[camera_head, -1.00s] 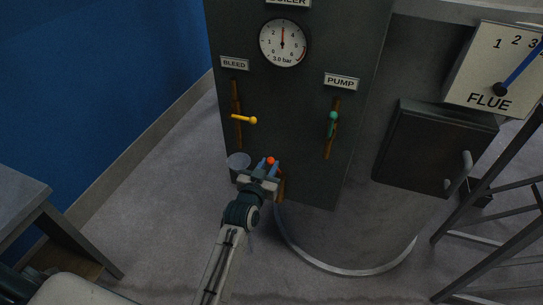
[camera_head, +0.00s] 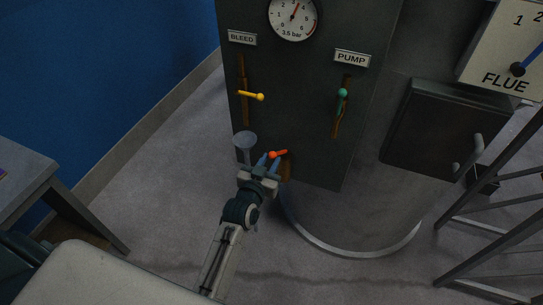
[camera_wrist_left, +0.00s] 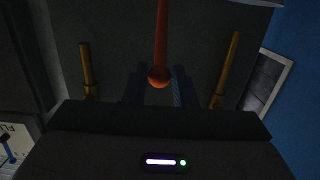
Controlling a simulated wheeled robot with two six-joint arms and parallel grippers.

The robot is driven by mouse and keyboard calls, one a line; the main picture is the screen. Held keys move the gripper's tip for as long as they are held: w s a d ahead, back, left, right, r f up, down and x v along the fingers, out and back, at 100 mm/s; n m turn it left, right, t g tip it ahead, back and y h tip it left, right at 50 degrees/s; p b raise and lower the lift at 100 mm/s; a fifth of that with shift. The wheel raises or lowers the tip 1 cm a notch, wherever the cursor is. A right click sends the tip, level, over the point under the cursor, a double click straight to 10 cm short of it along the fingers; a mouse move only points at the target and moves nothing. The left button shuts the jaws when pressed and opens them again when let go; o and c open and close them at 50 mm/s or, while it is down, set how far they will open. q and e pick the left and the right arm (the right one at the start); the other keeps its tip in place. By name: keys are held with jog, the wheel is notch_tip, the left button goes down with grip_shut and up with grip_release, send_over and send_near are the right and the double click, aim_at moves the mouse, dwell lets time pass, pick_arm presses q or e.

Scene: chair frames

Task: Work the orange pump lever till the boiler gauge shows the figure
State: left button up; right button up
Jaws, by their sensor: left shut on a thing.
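The orange lever (camera_head: 280,153) sticks out low on the dark boiler panel (camera_head: 305,115), with a round ball at its end. My left gripper (camera_head: 269,161) is shut on the lever's ball end. In the left wrist view the ball (camera_wrist_left: 159,76) sits between the two blue fingers. The boiler gauge (camera_head: 293,16) is at the top of the panel; its readout shows 3.5 bar and its needle leans slightly right of upright. The figure asked for is not seen. My right gripper is not in view.
A yellow lever (camera_head: 250,96) stands under the BLEED plate, a green-knobbed lever (camera_head: 342,93) under the PUMP plate. Right are a firebox door (camera_head: 436,130), the FLUE dial (camera_head: 507,50) and metal framing.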

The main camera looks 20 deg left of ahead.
pick_arm(q)
jog(key=w+r+p, duration=0.1)
jog(key=w+r, duration=0.1)
jog(key=w+r+p, duration=0.2)
jog(key=w, duration=0.1)
jog(key=shift+w+p, duration=0.1)
jog(key=shift+p, duration=0.2)
jog(key=shift+w+r, duration=0.1)
jog(key=shift+w, duration=0.1)
jog(key=shift+w+d+r, duration=0.1)
jog(key=shift+w+r, duration=0.2)
jog(key=shift+w, duration=0.1)
jog(key=shift+w+r, duration=0.3)
jog(key=shift+w, duration=0.65)
jog(key=shift+w+r, duration=0.25)
jog(key=shift+w, duration=0.65)
jog(key=o, duration=0.9)
jog(key=shift+c, duration=0.2)
